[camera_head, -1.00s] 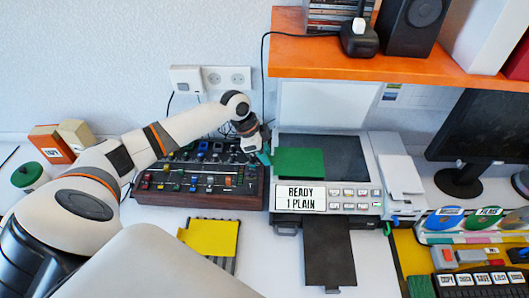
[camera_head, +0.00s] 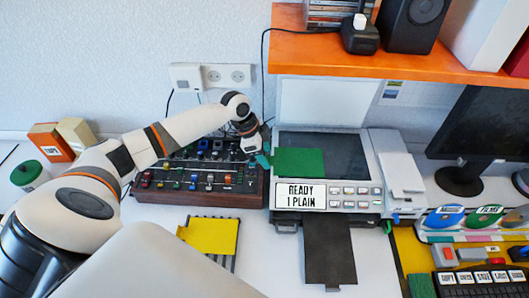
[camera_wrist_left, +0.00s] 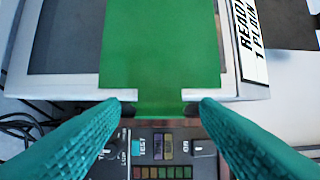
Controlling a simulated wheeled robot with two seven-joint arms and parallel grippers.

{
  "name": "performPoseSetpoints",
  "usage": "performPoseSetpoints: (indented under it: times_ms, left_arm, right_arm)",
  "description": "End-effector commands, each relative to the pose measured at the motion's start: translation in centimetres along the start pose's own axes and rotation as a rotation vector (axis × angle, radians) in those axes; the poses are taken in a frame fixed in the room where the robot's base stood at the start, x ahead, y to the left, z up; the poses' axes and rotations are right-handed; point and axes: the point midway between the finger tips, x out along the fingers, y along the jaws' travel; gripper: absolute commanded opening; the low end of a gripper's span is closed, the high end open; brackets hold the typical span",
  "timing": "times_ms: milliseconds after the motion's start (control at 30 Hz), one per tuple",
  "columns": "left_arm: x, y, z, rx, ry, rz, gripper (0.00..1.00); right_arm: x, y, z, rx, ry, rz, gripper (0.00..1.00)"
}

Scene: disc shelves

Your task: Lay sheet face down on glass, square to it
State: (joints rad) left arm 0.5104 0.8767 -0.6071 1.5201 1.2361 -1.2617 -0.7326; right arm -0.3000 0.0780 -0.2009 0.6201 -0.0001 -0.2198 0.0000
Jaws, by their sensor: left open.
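The green sheet (camera_head: 299,162) lies flat over the left front part of the dark scanner glass (camera_head: 349,152), and its sides look roughly parallel to the glass edges. Its left end reaches over the scanner's pale left frame. In the left wrist view the plain green sheet (camera_wrist_left: 160,45) fills the middle, and a narrower strip of it shows between my fingers. My left gripper (camera_head: 263,157) is at that end, with its teal fingers apart on both sides of the strip; it also shows in the left wrist view (camera_wrist_left: 164,105). The sheet's underside is hidden.
The scanner lid (camera_head: 322,103) stands open behind the glass. A mixer panel (camera_head: 200,180) lies beneath my left forearm. A yellow sheet (camera_head: 210,236) lies on a dark rack in front. An orange shelf (camera_head: 400,62) overhangs the back. A black tray (camera_head: 330,255) sticks out in front.

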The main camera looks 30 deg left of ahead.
Motion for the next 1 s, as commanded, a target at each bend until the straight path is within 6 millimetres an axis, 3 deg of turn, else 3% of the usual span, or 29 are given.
performPoseSetpoints:
  times_ms: [167, 500, 700, 1000]
  left_arm:
    - [-1.1, 0.1, 0.0, 0.000, -0.002, 0.003, 0.56]
    - [-7.9, 0.1, -0.1, 0.001, 0.001, 0.004, 0.56]
    - [-10.9, 0.1, -0.1, 0.000, 0.000, 0.001, 0.56]
    - [-12.0, 0.0, 0.0, 0.000, 0.000, 0.000, 0.56]
  right_arm:
    - [0.2, 0.0, 0.0, 0.000, 0.000, 0.000, 0.36]
    - [1.1, 0.0, -0.1, 0.001, 0.000, -0.001, 0.36]
    - [1.4, -0.1, -0.1, 0.001, 0.000, -0.001, 0.36]
    - [1.4, -0.2, -0.1, 0.000, 0.000, -0.003, 0.36]
